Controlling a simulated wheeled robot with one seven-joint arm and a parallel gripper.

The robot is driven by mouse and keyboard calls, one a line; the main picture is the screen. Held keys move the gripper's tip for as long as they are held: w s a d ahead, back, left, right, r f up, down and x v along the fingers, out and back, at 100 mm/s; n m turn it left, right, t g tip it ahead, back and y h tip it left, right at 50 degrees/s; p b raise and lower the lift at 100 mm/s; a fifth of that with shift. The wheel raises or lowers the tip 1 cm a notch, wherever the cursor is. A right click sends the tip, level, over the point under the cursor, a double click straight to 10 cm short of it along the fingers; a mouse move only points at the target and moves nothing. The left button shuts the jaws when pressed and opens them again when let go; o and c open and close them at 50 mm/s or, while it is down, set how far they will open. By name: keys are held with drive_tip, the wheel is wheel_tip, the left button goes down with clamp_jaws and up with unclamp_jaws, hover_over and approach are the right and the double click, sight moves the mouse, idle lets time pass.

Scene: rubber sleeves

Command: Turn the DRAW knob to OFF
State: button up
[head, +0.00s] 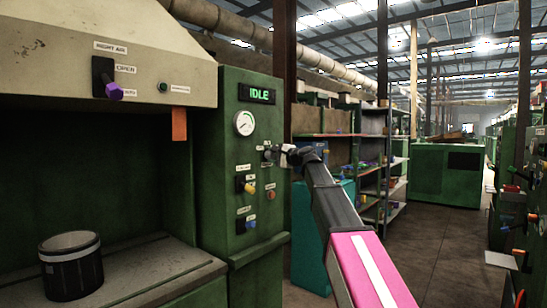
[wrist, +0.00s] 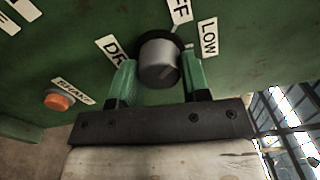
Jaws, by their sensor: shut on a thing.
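The DRAW knob (wrist: 158,60) is a round grey knob on a black base on the green panel. In the wrist view the partly covered labels around it read "DR", "FF" and "LOW". My gripper (wrist: 157,68) has its two green fingers on either side of the knob, shut on it. A small mark shows on the knob's face, but I cannot tell for sure which label it points to. In the head view my gripper (head: 284,155) is at the right side of the green control panel, and it mostly hides the knob there.
An orange-red button (wrist: 60,100) sits close by. A dark cylinder (head: 72,270) stands on the left bench.

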drive_tip(key=shift+n, duration=0.9)
drive_tip(key=shift+s, duration=0.1)
drive_tip(key=o, duration=0.9)
drive_tip(key=v, duration=1)
drive_tip(key=shift+s+d, duration=0.25)
drive_tip(key=shift+d, duration=0.05)
drive_tip(key=shift+f, duration=0.15)
